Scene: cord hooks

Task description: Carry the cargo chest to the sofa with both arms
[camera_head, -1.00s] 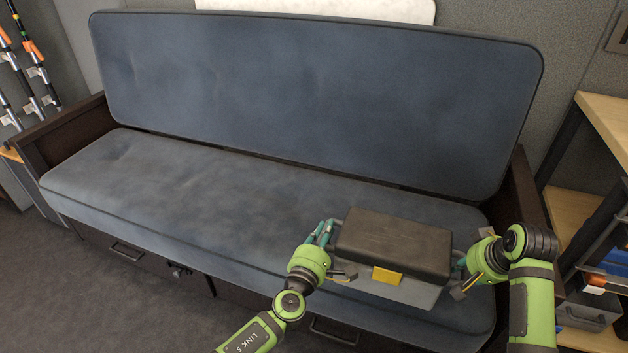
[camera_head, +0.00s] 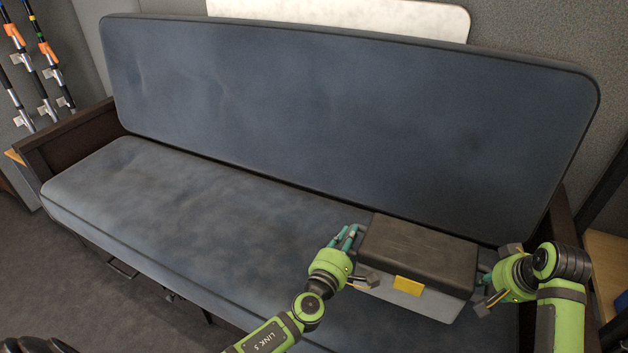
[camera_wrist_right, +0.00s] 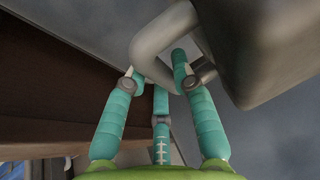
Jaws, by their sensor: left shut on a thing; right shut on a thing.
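The cargo chest (camera_head: 418,250) has a dark lid, a grey body and a yellow latch. In the head view it is over the right part of the blue sofa's seat (camera_head: 190,205); I cannot tell whether it touches the cushion. My left gripper (camera_head: 350,238) is shut on the handle at the chest's left end. My right gripper (camera_head: 484,285) is at the right end. In the right wrist view its teal fingers (camera_wrist_right: 165,90) close around the grey handle (camera_wrist_right: 150,45), beside the chest's side (camera_wrist_right: 265,50).
The sofa's backrest (camera_head: 340,120) rises behind the chest. A dark right armrest (camera_head: 562,215) is close to my right arm. The seat's left and middle are clear. Fishing rods (camera_head: 40,65) stand at the far left, and a wooden shelf (camera_head: 606,270) at the right.

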